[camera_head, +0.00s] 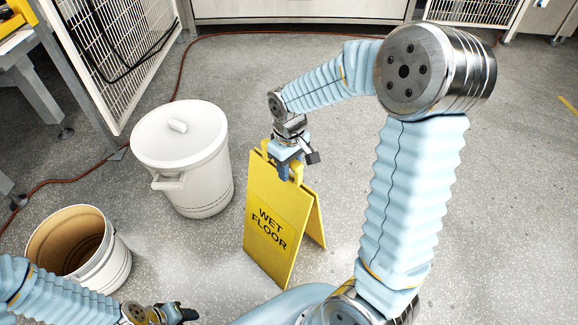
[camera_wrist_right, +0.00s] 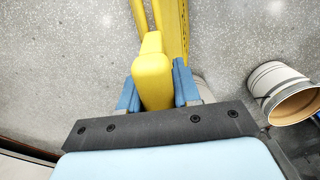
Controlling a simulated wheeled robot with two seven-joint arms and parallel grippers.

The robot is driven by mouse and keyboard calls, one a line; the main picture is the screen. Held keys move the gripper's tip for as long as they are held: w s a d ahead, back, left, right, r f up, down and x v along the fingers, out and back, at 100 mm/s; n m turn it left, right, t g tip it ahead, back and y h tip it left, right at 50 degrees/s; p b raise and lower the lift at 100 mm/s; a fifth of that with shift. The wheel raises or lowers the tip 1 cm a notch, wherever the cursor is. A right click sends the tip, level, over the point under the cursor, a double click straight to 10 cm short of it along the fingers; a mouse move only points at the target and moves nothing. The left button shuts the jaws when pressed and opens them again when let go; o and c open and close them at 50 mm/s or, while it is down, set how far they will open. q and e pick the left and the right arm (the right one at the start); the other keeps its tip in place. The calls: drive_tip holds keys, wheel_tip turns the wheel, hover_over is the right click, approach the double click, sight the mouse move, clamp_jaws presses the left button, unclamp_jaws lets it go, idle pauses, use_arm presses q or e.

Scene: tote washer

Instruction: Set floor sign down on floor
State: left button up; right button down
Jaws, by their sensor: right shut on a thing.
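The yellow floor sign (camera_head: 268,222), lettered "WET FLOOR", stands upright with its two panels spread apart like a tent. Its lower edges look to be at the floor, but I cannot tell for sure whether they touch it. My right gripper (camera_head: 289,170) is at the top of the sign, shut on its yellow handle. In the right wrist view the handle (camera_wrist_right: 152,80) sits between the two blue fingers. My left gripper (camera_head: 178,313) shows at the bottom left edge, away from the sign; its fingers are too small and dark to read.
A white lidded bin (camera_head: 182,150) stands close left of the sign. An open white bucket (camera_head: 80,250) with a brown inside stands at lower left. An orange hose (camera_head: 182,65) runs along the floor at the back. The floor right of the sign is clear.

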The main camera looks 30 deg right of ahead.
use_arm(q)
drive_tip(key=shift+f, duration=0.1)
use_arm(e)
drive_tip(key=shift+f, duration=0.1)
idle(0.3)
unclamp_jaws()
idle(0.4)
use_arm(q)
drive_tip(key=shift+a, duration=0.15)
idle(0.3)
use_arm(e)
drive_tip(key=shift+r+p, duration=1.35)
drive_tip(key=shift+r, duration=0.35)
drive_tip(key=shift+r+p, duration=2.25)
drive_tip(key=shift+r, duration=0.6)
use_arm(q)
wheel_tip(320, 180, up, 7)
drive_tip(key=shift+d+r, duration=0.2)
drive_tip(key=shift+d, duration=0.15)
